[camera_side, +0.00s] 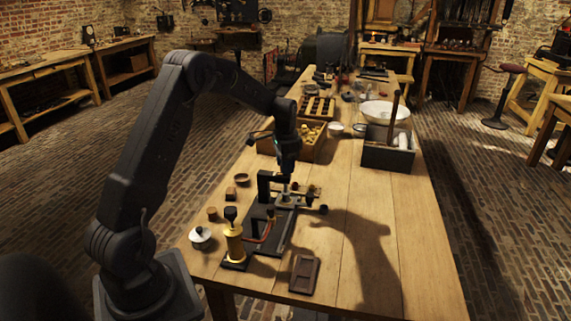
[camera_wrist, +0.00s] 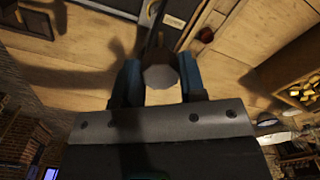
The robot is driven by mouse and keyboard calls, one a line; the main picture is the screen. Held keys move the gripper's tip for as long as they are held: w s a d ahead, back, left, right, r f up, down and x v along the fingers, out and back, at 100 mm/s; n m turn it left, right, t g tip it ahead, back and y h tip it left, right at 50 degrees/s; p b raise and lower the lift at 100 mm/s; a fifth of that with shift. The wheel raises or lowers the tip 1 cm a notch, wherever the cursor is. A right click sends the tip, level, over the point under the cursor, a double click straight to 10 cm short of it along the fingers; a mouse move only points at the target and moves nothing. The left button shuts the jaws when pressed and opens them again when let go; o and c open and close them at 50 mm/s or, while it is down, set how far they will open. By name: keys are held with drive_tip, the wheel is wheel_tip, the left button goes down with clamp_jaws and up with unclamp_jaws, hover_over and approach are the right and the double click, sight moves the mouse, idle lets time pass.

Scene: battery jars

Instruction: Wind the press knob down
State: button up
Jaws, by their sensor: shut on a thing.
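The small press (camera_side: 264,185) stands on a dark base plate (camera_side: 252,240) near the front of the bench in the side view. My gripper (camera_side: 286,177) points down over the press from above. In the wrist view my two blue fingers are closed around a pale, faceted round knob (camera_wrist: 160,77), the press knob. The knob sits between the fingers. In the side view the fingers and arm hide most of it. How far down the press is wound cannot be told.
A brass cylinder (camera_side: 235,243) with a black knob stands left of the press. A white-lidded jar (camera_side: 200,235), small wooden pieces and a brown tray (camera_side: 304,274) lie nearby. A dark crate (camera_side: 388,158) and a wooden box (camera_side: 308,150) stand behind.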

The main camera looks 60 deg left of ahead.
drive_tip(key=shift+m, duration=1.9)
drive_tip(key=o, duration=0.9)
wheel_tip(320, 180, up, 14)
drive_tip(key=shift+f, duration=0.1)
